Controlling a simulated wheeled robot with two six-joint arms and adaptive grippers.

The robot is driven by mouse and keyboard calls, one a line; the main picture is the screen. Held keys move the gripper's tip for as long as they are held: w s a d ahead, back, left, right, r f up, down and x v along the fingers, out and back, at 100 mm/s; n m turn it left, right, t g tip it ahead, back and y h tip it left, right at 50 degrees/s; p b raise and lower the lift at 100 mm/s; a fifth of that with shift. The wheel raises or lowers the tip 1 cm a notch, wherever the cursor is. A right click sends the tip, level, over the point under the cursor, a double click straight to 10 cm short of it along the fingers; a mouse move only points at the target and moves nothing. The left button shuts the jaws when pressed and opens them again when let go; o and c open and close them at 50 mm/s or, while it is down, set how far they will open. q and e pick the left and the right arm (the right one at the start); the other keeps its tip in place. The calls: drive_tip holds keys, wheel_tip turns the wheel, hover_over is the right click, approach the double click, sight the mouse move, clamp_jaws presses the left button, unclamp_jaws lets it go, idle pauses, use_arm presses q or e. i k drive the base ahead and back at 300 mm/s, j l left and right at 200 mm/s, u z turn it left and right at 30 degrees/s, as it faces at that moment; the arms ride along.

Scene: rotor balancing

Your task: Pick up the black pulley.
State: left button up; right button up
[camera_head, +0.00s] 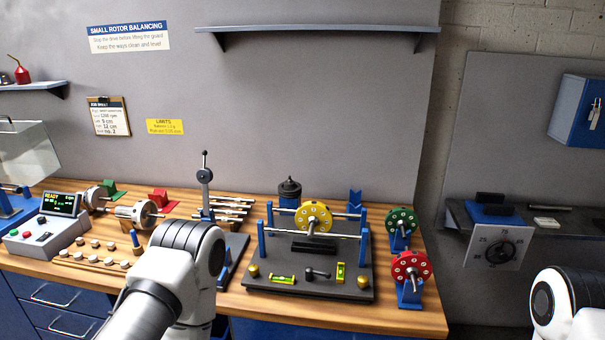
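No part is plainly readable as the black pulley. A dark, stepped round piece with a small knob on top (290,188) stands at the back of the bench, behind the balancing stand, and may be it; I cannot tell. The stand (262,288) has blue posts and two rails, with a yellow rotor (314,217) on them. My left arm reaches in over the bench front at centre left, but its gripper does not show. My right arm is at the lower right edge, and its gripper does not show.
A green rotor (400,222) and a red rotor (411,268) sit on blue holders at the right end of the wooden bench (432,318). A control box (45,232) is far left.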

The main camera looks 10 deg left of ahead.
sight(285, 190)
drive_tip(key=i+j+z, duration=0.1)
drive_tip(key=j+z, duration=0.25)
drive_tip(key=j, duration=0.35)
drive_tip(key=j+z, duration=0.4)
drive_tip(key=j, duration=0.3)
drive_tip(key=k+j+z, duration=0.1)
drive_tip(key=j+z, duration=0.25)
drive_tip(key=j, duration=0.35)
